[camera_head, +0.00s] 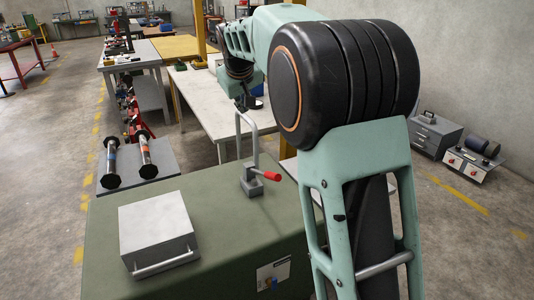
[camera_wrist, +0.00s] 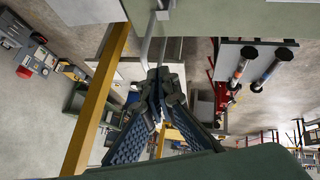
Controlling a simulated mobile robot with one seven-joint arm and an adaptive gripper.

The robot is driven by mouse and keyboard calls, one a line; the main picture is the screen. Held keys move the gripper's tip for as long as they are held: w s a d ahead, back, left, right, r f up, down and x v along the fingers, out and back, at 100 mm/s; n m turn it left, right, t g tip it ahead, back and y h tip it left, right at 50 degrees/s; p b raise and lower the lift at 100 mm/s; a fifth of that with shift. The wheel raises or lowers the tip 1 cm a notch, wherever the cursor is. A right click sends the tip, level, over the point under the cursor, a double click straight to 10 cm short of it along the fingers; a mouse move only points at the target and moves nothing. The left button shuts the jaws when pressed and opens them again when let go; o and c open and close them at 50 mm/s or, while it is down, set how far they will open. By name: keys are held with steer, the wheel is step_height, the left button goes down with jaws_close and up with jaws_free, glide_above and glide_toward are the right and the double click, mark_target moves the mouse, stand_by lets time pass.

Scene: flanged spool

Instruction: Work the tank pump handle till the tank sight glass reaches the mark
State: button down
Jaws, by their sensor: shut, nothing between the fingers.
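The green tank (camera_head: 225,215) stands in the foreground of the head view. On its top, at the back right, is a grey pump block (camera_head: 250,186) with a tall bent grey bar (camera_head: 238,150) and a short lever with a red grip (camera_head: 268,176). A white plate (camera_head: 266,275) with small orange and blue marks is on the tank's front face; I cannot read any level or mark there. My gripper (camera_head: 248,103) is just above the bent bar's top. In the wrist view, my gripper (camera_wrist: 162,82) is shut and empty, close to the grey bar (camera_wrist: 150,38); contact cannot be told.
A white box lid with a bar handle (camera_head: 157,233) sits on the tank's left part. White tables (camera_head: 215,110) stand behind the tank. Grey cabinets (camera_head: 436,135) stand at right.

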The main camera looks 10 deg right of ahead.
steer(key=s+d+f+g+p, duration=0.1)
steer(key=d+f+g+p, duration=0.1)
steer(key=d+f, duration=0.4)
step_height(320, 180, down, 4)
steer(key=shift+d+r+g, duration=0.1)
steer(key=shift+d+g, duration=0.15)
steer(key=shift+g, duration=0.65)
steer(key=p, duration=0.2)
glide_above(270, 173)
steer(key=a, duration=0.2)
step_height(270, 173, down, 10)
steer(key=shift+s+d+f, duration=0.1)
steer(key=shift+d+f, duration=0.55)
steer(key=shift+f, duration=0.1)
steer(key=shift+s+d+f, duration=0.2)
steer(key=shift+s+f, duration=0.05)
steer(key=shift+f, duration=0.4)
steer(key=shift+f, duration=0.1)
